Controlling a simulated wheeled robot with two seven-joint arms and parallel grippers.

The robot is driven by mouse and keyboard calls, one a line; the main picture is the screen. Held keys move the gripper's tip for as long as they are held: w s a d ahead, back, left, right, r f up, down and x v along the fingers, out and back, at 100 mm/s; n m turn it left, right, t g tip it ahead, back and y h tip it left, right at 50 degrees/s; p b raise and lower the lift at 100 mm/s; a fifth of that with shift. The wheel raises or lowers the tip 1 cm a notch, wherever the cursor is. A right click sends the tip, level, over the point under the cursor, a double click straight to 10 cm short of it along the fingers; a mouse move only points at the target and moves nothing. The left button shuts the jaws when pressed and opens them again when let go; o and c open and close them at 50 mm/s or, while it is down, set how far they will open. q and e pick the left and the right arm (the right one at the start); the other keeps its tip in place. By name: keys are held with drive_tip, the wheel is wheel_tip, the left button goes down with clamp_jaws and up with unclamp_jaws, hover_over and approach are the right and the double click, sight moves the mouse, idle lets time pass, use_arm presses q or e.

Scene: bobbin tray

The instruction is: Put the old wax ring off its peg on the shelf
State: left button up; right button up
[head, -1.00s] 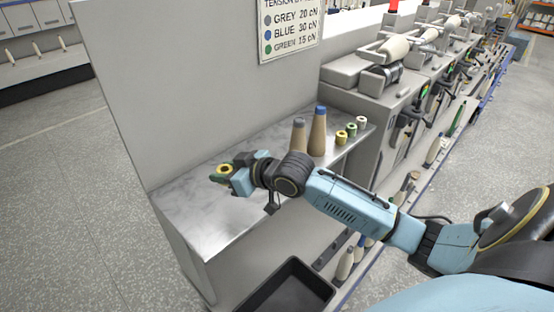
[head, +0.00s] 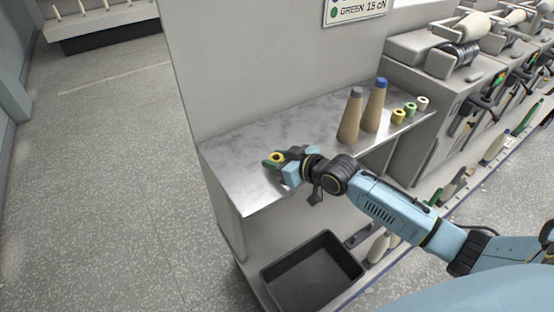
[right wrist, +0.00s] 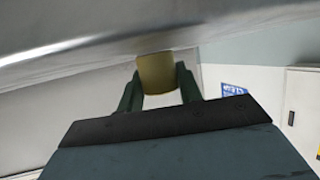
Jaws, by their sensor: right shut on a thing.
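My right gripper (head: 279,162) is over the left part of the metal shelf (head: 235,165). It is shut on a yellow wax ring (head: 275,157), which has a dark hole. In the right wrist view the yellow ring (right wrist: 156,73) sits between the two green fingers, close to a grey metal surface. I cannot tell whether the ring touches the shelf. More rings stand at the shelf's right end: a yellow one (head: 398,116), a green one (head: 410,109) and a white one (head: 422,103). Their pegs are not clearly seen. My left gripper is not in view.
Two tall tan cones, one grey-tipped (head: 350,118) and one blue-tipped (head: 374,107), stand on the shelf right of my gripper. A black tray (head: 312,272) lies below the shelf's front. Machines (head: 440,95) stand at the right. The shelf's left end is clear.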

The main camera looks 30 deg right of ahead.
drive_tip(key=shift+f, duration=0.1)
drive_tip(key=o, duration=1)
drive_tip(key=shift+c, duration=0.2)
drive_tip(key=shift+r, duration=0.2)
drive_tip(key=p+v, duration=0.2)
drive_tip(key=v, duration=1)
drive_tip(key=shift+f, duration=0.1)
